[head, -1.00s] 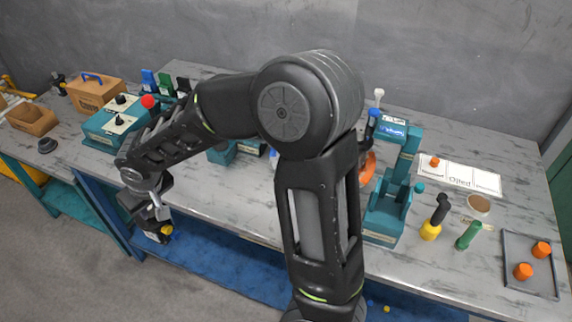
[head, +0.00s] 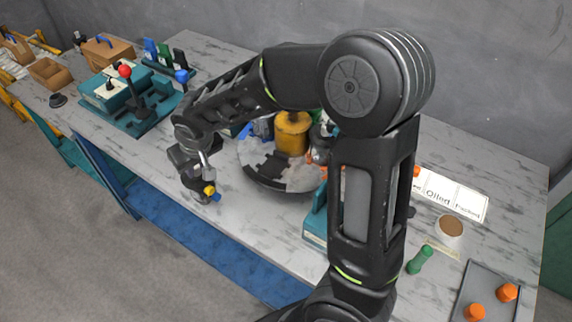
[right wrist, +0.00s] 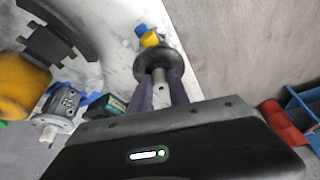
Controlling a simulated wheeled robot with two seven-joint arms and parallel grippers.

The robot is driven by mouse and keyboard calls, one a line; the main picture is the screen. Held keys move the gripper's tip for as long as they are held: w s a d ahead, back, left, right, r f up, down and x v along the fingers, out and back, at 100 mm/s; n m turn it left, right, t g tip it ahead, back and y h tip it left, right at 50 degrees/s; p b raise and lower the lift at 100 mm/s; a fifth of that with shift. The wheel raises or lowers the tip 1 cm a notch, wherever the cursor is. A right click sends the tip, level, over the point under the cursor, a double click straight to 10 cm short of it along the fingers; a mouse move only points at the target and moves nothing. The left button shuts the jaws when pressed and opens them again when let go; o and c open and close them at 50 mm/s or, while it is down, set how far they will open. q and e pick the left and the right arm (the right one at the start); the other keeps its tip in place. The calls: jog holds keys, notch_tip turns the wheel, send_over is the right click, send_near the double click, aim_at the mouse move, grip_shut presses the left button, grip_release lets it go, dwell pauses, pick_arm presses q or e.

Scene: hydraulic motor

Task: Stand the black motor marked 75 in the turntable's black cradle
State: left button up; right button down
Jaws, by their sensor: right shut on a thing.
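My right gripper (head: 196,176) is shut on a dark motor, held by its shaft end. The motor (right wrist: 153,62) shows a round black flange in the right wrist view, with a yellow and a blue cap beyond it. In the head view these caps (head: 211,192) hang below the gripper near the table's front edge. No marking is readable on it. The turntable (head: 250,150) is a pale disc to the right of the gripper, with a black cradle (head: 268,168) on its near side. The cradle (right wrist: 55,45) also shows at upper left in the wrist view, apart from the motor. My left gripper is not in view.
A yellow cylinder (head: 292,134) stands on the turntable, behind the cradle. A grey motor (right wrist: 58,106) shows beside it in the wrist view. A teal control box (head: 112,92) with levers stands at left. My right arm hides the teal stand partly. Table between box and turntable is clear.

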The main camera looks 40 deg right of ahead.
jog(key=shift+w+r, duration=0.15)
jog(key=shift+d+r, duration=0.1)
jog(key=shift+d, duration=0.2)
jog(key=s+d+r+b, duration=0.3)
jog(key=d+r, duration=0.3)
jog(key=d, duration=0.3)
jog(key=s+d+r+b, duration=0.3)
jog(key=d+r, duration=0.4)
jog(key=d, duration=0.3)
jog(key=shift+s+f, duration=0.1)
jog(key=shift+f, duration=0.05)
notch_tip(320, 180, down, 6)
